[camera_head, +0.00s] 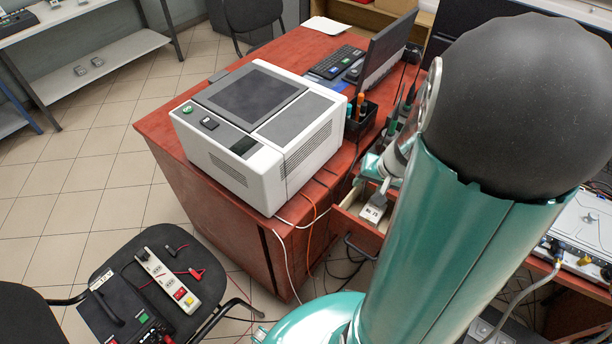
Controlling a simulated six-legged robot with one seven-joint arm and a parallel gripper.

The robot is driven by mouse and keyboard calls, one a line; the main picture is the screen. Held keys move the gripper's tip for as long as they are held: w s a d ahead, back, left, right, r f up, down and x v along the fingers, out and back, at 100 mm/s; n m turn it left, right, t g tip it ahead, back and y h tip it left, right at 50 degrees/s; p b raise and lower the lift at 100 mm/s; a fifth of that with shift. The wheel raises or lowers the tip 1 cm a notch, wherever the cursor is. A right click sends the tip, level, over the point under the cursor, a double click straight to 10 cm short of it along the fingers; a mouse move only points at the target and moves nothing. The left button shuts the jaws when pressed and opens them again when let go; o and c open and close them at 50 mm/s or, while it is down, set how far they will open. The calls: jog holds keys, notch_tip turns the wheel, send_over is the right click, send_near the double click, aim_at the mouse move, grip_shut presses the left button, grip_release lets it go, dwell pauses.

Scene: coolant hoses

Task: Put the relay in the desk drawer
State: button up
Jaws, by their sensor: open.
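The desk drawer (345,221) is pulled open at the front of the red-brown desk. A small pale grey block with a dark printed label, which looks like the relay (373,213), is inside the drawer opening. My gripper (380,191) is open directly above the block, its visible finger close to the block's top. I cannot tell whether they touch. My large teal arm hides the right part of the drawer and part of my gripper.
A white and grey machine (262,135) fills the desk's near left part. A chair (150,290) with a power strip and cables is at lower left. Loose cables hang by the drawer. Tiled floor lies open on the left.

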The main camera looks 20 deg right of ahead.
jog(key=a+r+n, duration=0.4)
jog(key=a+r, duration=0.8)
jog(key=a, duration=0.2)
jog(key=s+a+r+n+t, duration=0.1)
jog(key=s+a+r+n, duration=0.2)
jog(key=s+a+r, duration=0.3)
notch_tip(320, 180, up, 2)
jog(key=shift+a+r+h, duration=0.15)
jog(key=shift+a+h, duration=0.25)
jog(key=shift+a, duration=0.2)
jog(key=shift+s+d, duration=0.15)
